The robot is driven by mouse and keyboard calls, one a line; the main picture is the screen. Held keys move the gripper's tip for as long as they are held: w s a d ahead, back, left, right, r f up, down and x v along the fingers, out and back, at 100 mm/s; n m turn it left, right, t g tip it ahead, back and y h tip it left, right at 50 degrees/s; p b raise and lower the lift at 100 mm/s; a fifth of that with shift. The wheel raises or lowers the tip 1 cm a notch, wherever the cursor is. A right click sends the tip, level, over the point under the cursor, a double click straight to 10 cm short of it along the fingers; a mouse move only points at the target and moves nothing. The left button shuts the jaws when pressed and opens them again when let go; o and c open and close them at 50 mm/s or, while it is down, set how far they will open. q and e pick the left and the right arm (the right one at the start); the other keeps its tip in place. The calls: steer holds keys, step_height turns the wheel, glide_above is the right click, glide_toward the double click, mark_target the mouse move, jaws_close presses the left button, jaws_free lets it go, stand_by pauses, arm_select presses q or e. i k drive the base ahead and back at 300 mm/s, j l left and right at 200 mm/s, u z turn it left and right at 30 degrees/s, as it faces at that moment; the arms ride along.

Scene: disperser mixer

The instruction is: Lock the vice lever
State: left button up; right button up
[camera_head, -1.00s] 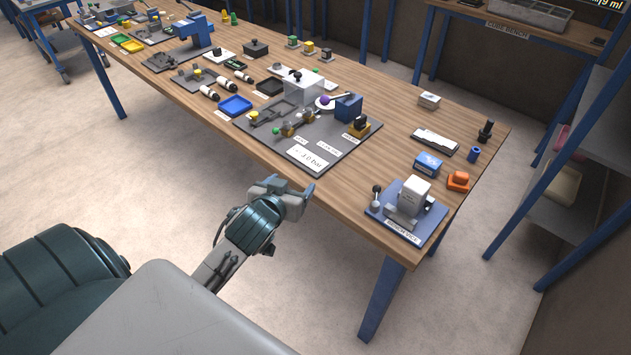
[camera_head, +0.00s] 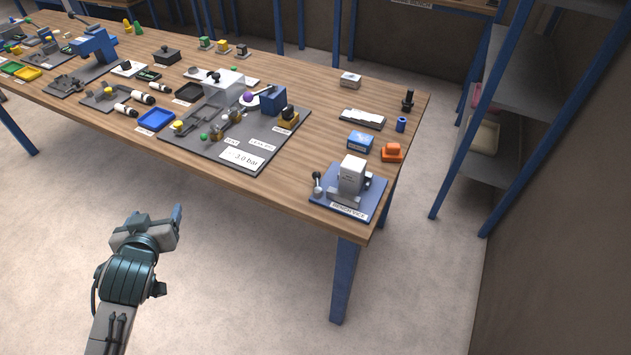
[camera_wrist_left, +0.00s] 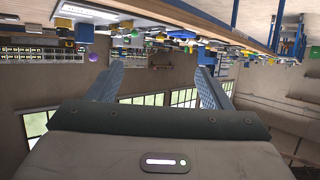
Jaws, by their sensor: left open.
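The vice stands on a blue base plate (camera_head: 374,204) at the near right corner of the table in the head view. A light grey block (camera_head: 352,175) sits upright in the vice. The vice lever (camera_head: 317,184) has a dark ball knob and stands roughly upright at the left side of the vice. My left gripper (camera_head: 178,218) is in front of the table, well left of the vice and apart from it. In the left wrist view its two fingers (camera_wrist_left: 158,88) are spread with nothing between them. My right gripper is not in view.
The wooden table (camera_head: 300,185) carries a grey plate (camera_head: 195,150) with fittings left of the vice. A blue box (camera_head: 360,141) and an orange piece (camera_head: 392,153) stand behind the vice. A shelf rack (camera_head: 500,130) is at the right. The floor before the table is clear.

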mark_target(317, 191)
steer(key=k+j+z, duration=0.2)
steer(key=z, duration=0.2)
steer(key=k+j+z, duration=0.25)
steer(key=z, duration=0.15)
